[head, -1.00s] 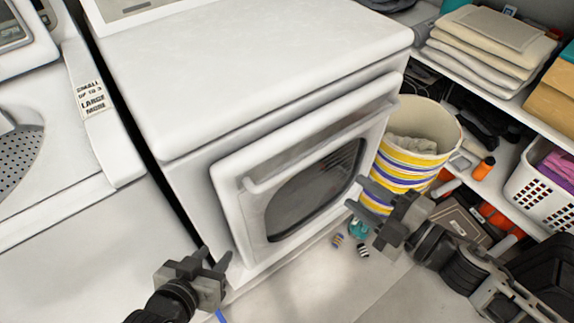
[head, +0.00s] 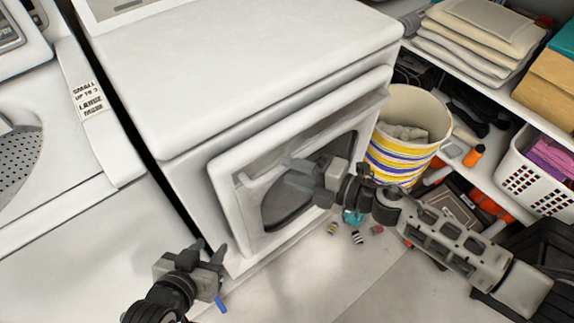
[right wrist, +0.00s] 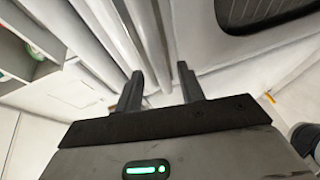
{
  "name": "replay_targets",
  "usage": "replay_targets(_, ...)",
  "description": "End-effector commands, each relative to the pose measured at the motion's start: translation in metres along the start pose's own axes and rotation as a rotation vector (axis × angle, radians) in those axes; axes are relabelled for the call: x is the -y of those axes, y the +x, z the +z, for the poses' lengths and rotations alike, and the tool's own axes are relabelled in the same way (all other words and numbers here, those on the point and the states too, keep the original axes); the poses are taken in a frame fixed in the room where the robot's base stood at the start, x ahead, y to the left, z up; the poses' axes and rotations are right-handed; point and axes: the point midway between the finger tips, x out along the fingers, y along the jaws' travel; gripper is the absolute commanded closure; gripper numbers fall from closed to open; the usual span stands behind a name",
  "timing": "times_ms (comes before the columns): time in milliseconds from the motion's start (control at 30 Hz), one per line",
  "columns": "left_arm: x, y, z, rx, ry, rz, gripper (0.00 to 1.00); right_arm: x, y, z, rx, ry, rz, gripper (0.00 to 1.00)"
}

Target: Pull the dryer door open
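The white dryer (head: 270,70) stands in the middle of the head view. Its front door (head: 228,205) has a dark window (head: 280,208) and looks shut. A bar handle (head: 262,170) runs along the door's upper part. My right gripper (head: 289,173) is in front of the door, its fingers open and pointing left, close below the handle. I cannot tell whether they touch it. In the right wrist view the gripper's fingers (right wrist: 161,82) are apart with nothing between them; the window (right wrist: 255,12) shows at upper right. My left gripper (head: 209,248) is open and empty near the dryer's lower left corner.
A striped bin (head: 405,135) stands right of the dryer. Shelves at the right hold folded cloths (head: 475,40) and a white basket (head: 535,180). Small items (head: 357,238) lie on the floor before the dryer. A white appliance (head: 60,200) is at the left.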

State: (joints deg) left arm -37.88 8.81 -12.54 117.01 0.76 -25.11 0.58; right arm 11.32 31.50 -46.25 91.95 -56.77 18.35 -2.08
Motion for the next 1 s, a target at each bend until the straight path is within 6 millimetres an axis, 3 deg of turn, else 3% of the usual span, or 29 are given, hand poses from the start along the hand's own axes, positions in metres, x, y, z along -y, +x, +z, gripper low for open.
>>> replay_targets(200,0.001,0.0,-0.002,-0.005,0.0,-0.002,0.64,0.0,0.019,0.001,0.002,0.001,0.0,0.61)
replay_targets(500,0.0,0.0,-0.003,-0.008,-0.007,-0.003,0.64,0.001,0.021,0.0,0.002,0.001,0.0,0.61)
replay_targets(667,-0.001,0.0,-0.004,-0.009,-0.011,-0.003,0.64,0.001,0.021,0.0,0.001,0.001,0.0,1.0)
replay_targets(1000,0.0,0.002,-0.001,-0.009,-0.011,-0.003,0.64,0.005,0.009,0.001,-0.022,-0.005,-0.005,1.0)
